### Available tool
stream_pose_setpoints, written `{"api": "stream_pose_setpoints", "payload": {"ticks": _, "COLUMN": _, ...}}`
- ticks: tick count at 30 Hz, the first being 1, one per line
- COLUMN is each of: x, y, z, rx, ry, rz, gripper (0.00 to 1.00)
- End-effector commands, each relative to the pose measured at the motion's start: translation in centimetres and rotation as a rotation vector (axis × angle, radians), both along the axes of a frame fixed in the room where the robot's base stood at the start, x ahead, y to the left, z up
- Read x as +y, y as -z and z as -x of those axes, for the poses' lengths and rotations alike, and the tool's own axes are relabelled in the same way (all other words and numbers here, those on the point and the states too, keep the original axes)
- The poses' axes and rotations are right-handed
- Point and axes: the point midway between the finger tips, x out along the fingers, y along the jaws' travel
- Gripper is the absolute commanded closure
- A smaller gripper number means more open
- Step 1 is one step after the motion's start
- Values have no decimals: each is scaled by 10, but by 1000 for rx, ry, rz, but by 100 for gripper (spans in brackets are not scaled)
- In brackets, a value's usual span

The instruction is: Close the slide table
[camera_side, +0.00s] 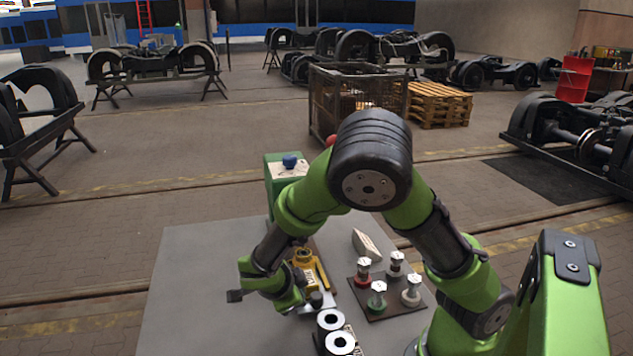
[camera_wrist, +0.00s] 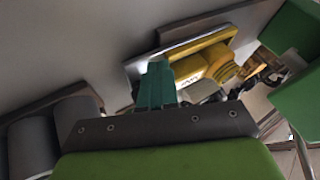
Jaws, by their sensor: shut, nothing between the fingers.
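What I take to be the slide table is a yellow unit (camera_side: 305,258) on a light plate, on the grey work table behind my wrist. In the wrist view the yellow body (camera_wrist: 190,68) sits on a plate with a pale edge, just beyond my fingers. My gripper (camera_wrist: 157,66) shows there as teal fingers, shut and empty, with the tips close to the plate's near edge. I cannot tell whether they touch it. In the side view my wrist and hand hide part of the unit and the fingertips. How far the slide stands open is unclear.
The grey work table (camera_side: 190,270) is bare on the left. Two dark rollers with white ends (camera_side: 331,320) stand in front of the unit. A dark board (camera_side: 385,312) holds several knobs at right; a pale wedge (camera_side: 366,245) lies behind it. A green box (camera_side: 275,172) stands at the back.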

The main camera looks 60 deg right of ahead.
Motion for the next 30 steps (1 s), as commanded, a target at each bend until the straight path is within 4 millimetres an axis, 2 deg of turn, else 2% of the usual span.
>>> {"api": "stream_pose_setpoints", "payload": {"ticks": 11, "x": -5, "y": 0, "z": -6, "rx": -1, "ry": 3, "rz": -1, "gripper": 100}}
{"api": "stream_pose_setpoints", "payload": {"ticks": 14, "x": -19, "y": 0, "z": -20, "rx": -2, "ry": 7, "rz": 1, "gripper": 100}}
{"api": "stream_pose_setpoints", "payload": {"ticks": 24, "x": -86, "y": 0, "z": -86, "rx": -2, "ry": 6, "rz": 1, "gripper": 100}}
{"api": "stream_pose_setpoints", "payload": {"ticks": 30, "x": -101, "y": 0, "z": -101, "rx": 1, "ry": 1, "rz": 0, "gripper": 100}}
